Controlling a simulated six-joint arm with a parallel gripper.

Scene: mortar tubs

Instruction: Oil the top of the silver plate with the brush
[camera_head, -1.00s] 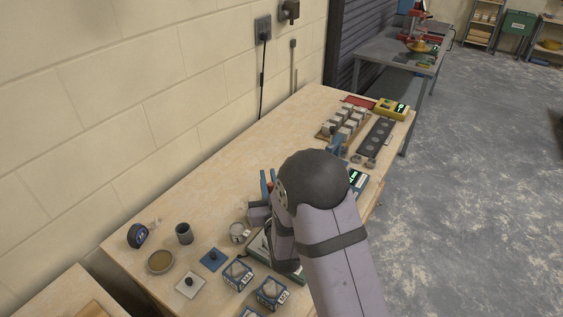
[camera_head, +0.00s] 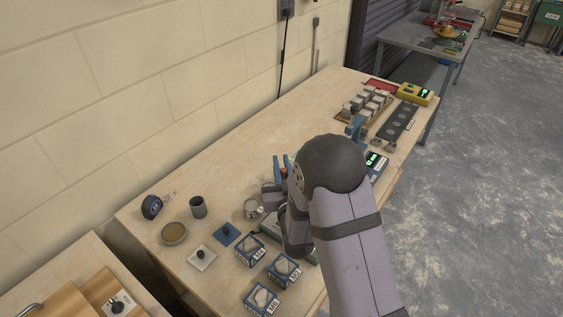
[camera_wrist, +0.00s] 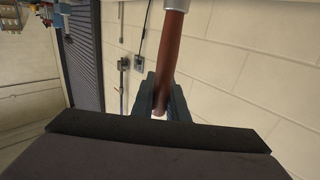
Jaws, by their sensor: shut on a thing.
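My gripper (camera_wrist: 160,108) is shut on the brown handle of the brush (camera_wrist: 171,55) in the wrist view. A silver ferrule shows at the top edge there; the bristles are out of view. In the head view my arm hides most of the gripper. The silver plate (camera_head: 201,259), a pale square with a dark knob, lies flat near the bench's left front. My gripper is apart from it, farther right along the bench. A round bowl (camera_head: 174,234) of brownish liquid sits behind the plate.
A blue plate (camera_head: 226,234) lies right of the silver one. A grey cup (camera_head: 198,207), a tape measure (camera_head: 151,207) and a round tin (camera_head: 252,208) stand nearby. Several blue moulds (camera_head: 250,251) line the front. The wall borders the bench's back. Bare bench lies behind the cup.

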